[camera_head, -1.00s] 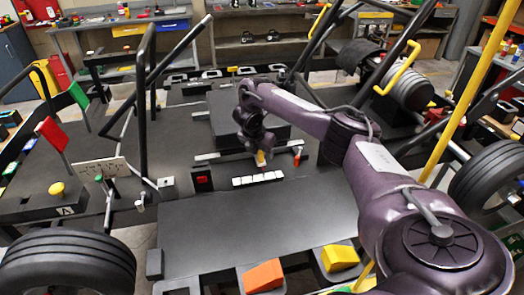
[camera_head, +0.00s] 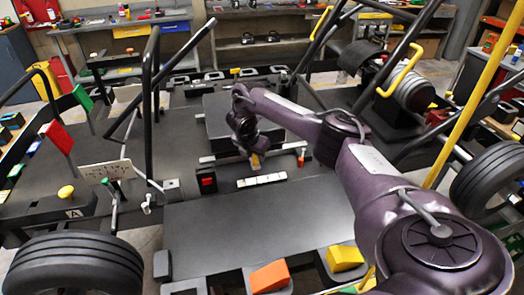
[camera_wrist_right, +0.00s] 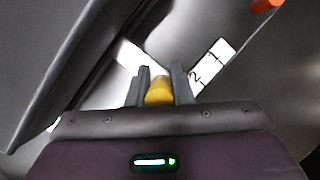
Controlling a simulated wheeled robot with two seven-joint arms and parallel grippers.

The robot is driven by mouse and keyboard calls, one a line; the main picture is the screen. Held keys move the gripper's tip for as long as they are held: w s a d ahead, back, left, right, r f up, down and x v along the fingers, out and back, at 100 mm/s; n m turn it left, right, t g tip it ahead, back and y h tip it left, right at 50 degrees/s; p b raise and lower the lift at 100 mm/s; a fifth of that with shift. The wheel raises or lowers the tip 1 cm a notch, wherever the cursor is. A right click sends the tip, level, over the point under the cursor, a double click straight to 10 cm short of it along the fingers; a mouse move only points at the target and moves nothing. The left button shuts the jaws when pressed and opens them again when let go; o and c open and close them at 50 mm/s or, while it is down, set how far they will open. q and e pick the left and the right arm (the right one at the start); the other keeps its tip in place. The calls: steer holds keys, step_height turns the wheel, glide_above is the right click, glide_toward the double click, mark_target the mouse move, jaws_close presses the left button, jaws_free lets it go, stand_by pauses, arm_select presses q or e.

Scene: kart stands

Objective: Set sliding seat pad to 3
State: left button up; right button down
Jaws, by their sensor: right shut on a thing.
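The sliding seat pad is a dark block (camera_head: 216,118) near the middle of the kart in the head view, partly hidden behind my right arm. My right gripper (camera_head: 254,160) points down in front of it. In the right wrist view its fingers (camera_wrist_right: 159,88) are closed around a yellow knob (camera_wrist_right: 159,92). A white scale strip (camera_head: 262,180) lies just in front of the gripper. In the right wrist view, marks 1 and 2 show on the strip (camera_wrist_right: 212,65), to the right of the fingers; its other marks are hidden or unreadable. My left gripper is out of view.
A red switch box (camera_head: 207,181) stands left of the strip and an orange peg (camera_head: 301,158) to its right. A bare dark panel (camera_head: 250,220) lies in front. An orange wedge (camera_head: 270,276) and a yellow wedge (camera_head: 344,258) sit at the front edge.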

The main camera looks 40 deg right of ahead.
steer(key=shift+w+a, duration=0.4)
steer(key=shift+a, duration=0.35)
steer(key=c, duration=1.7)
jaws_free()
steer(key=shift+d, duration=0.1)
steer(key=shift+c, duration=0.2)
steer(key=o, duration=0.5)
steer(key=shift+s+d, duration=0.25)
steer(key=shift+d, duration=0.15)
steer(key=shift+c, duration=0.2)
steer(key=shift+a, duration=0.1)
steer(key=v, duration=0.2)
steer(key=shift+r, duration=0.35)
arm_select(q)
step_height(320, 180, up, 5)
steer(key=p, duration=0.5)
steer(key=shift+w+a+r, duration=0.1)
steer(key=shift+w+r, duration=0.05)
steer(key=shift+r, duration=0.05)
arm_select(e)
steer(key=v, duration=0.5)
steer(key=shift+a, duration=0.1)
